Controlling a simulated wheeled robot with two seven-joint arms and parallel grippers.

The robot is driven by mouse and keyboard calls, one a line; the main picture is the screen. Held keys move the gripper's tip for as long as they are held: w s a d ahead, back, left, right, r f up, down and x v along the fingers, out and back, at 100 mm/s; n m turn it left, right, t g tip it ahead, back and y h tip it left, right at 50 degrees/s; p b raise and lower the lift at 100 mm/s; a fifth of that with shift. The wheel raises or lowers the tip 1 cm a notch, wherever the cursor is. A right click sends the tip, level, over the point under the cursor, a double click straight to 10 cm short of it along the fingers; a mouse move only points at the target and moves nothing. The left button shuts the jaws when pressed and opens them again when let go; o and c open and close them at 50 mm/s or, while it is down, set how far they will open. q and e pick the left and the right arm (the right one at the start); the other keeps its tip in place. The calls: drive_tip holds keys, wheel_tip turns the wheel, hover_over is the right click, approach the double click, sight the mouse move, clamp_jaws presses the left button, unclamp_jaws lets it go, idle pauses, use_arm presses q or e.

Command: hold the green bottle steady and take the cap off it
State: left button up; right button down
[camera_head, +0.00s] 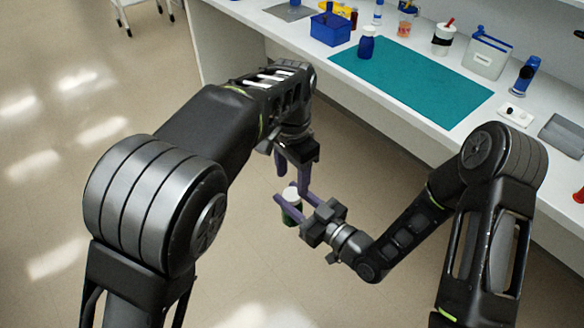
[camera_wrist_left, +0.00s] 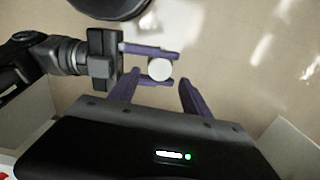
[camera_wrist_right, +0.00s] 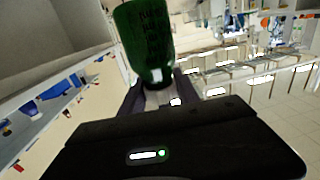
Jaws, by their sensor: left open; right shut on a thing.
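The green bottle (camera_head: 292,215) is held upright in the air in front of the bench, with its white cap (camera_head: 291,194) on top. My right gripper (camera_head: 290,204) is shut on the bottle, one finger on each side. The bottle (camera_wrist_right: 143,35) fills the top of the right wrist view. My left gripper (camera_head: 291,178) points down from above, open, with its fingers over the cap. In the left wrist view the round cap (camera_wrist_left: 159,69) shows just beyond and between the open fingertips. I cannot tell whether they touch it.
The white bench (camera_head: 400,135) behind carries a teal mat (camera_head: 415,85), a dark blue bottle (camera_head: 366,46), a blue box (camera_head: 330,30), a grey-white container (camera_head: 487,55) and a blue tube-like item (camera_head: 525,75). Open floor (camera_head: 220,270) lies below the grippers.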

sight(292, 194)
use_arm(q)
drive_tip(key=shift+f, duration=2.65)
drive_tip(key=shift+c, duration=0.5)
clamp_jaws()
drive_tip(key=n, duration=0.3)
drive_tip(key=shift+o, duration=0.9)
unclamp_jaws()
